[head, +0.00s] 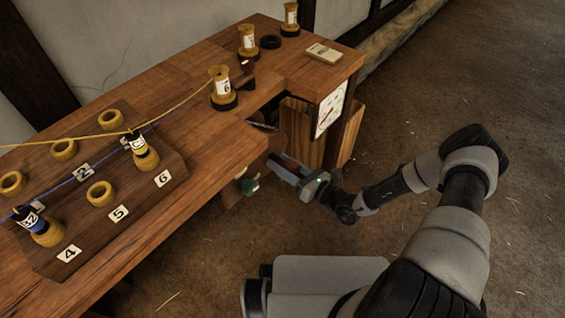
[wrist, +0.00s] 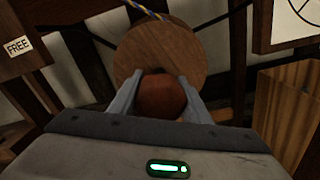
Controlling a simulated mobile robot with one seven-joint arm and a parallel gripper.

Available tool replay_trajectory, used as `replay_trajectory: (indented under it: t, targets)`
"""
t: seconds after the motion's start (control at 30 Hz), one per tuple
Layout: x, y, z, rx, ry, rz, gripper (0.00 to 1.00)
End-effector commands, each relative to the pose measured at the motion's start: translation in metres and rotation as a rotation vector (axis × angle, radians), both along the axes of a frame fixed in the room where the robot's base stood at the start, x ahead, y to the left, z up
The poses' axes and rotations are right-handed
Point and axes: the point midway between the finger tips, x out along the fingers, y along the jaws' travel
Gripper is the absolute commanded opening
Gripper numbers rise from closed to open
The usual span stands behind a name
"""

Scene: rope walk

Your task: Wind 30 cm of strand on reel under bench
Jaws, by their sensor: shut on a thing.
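The reel (wrist: 150,45) shows in the wrist view as a round wooden disc under the bench. A reddish-brown knob (wrist: 162,97) stands out from the lower part of its face. My gripper (wrist: 156,85) is shut on this knob, one finger on each side. A yellow and blue strand (wrist: 148,10) shows at the reel's top edge; how much is wound cannot be told. In the head view my gripper (head: 274,160) reaches in below the bench edge, and its fingertips and most of the reel are hard to make out. The bench (head: 225,150) has a notch above that place.
A white dial (head: 331,108) is on the bench end, beside a wooden box (head: 300,130). A label reading FREE (wrist: 17,47) is at left in the wrist view. Bobbins and a pegged board (head: 125,215) stand on top. The floor (head: 450,90) at right is clear.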

Motion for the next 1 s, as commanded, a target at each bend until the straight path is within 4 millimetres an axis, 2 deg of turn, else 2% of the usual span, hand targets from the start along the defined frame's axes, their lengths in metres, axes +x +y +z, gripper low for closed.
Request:
replay_trajectory:
  t: [1.0]
  targets:
    - [-0.0019,0.0001,0.0002,0.592,0.763,-0.001,0.21]
